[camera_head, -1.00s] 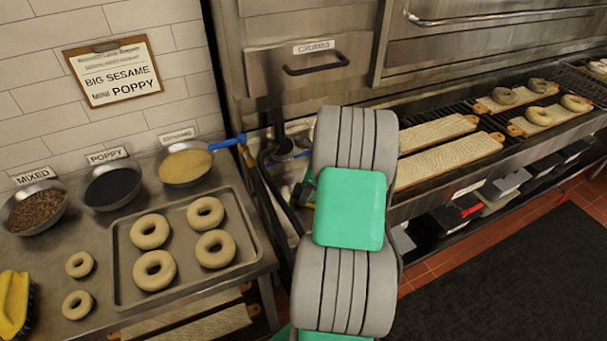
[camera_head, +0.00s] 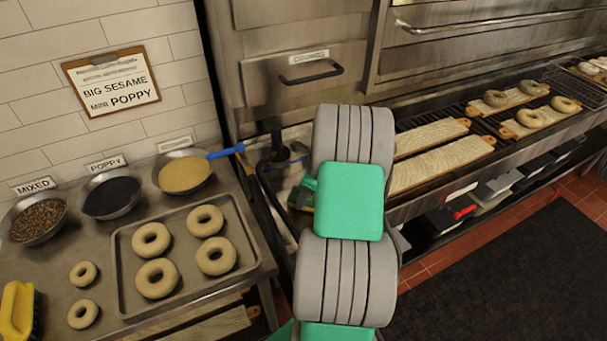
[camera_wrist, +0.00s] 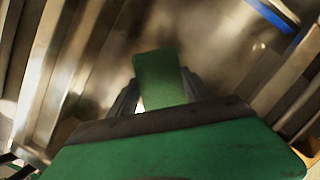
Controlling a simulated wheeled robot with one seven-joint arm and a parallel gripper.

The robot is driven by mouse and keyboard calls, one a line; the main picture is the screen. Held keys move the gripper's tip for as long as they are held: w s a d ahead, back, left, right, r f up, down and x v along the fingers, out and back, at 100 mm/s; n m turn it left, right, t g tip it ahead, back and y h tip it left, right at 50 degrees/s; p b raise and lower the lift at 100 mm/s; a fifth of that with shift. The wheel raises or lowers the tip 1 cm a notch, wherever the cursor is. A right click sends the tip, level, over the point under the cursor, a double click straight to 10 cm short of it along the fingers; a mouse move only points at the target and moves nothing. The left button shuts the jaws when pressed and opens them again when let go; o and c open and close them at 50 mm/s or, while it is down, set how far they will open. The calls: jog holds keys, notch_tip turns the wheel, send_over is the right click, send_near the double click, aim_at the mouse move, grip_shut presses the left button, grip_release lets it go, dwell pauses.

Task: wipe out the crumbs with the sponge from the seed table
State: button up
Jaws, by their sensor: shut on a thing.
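The seed table (camera_head: 50,262) is the steel table at the left, with bowls, bagels and a tray on it. I cannot make out crumbs on it. The green sponge (camera_wrist: 160,80) sits between the two fingers of my gripper (camera_wrist: 158,92) in the wrist view, and the gripper is shut on it. In the head view, a small green and yellow part of the sponge (camera_head: 303,197) shows just left of my arm, to the right of the table's edge. My arm hides most of the gripper there.
A tray (camera_head: 128,292) of bagels, two small bagels (camera_head: 83,273), a yellow brush (camera_head: 17,310) and seed bowls (camera_head: 112,196) occupy the table. A blue handle (camera_head: 226,152) sticks out past its right edge. A drawer (camera_head: 308,92) labelled crumbs is behind; an oven conveyor (camera_head: 440,192) is right.

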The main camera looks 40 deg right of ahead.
jog(key=p+v, duration=0.1)
jog(key=v, duration=0.1)
jog(key=shift+a+r, duration=0.2)
jog(key=shift+r, duration=0.15)
jog(key=shift+w+r+p, duration=0.1)
jog(key=shift+r+p, duration=0.55)
jog(key=shift+p, duration=0.1)
jog(key=shift+r+p, duration=1.3)
jog(key=shift+r, duration=0.25)
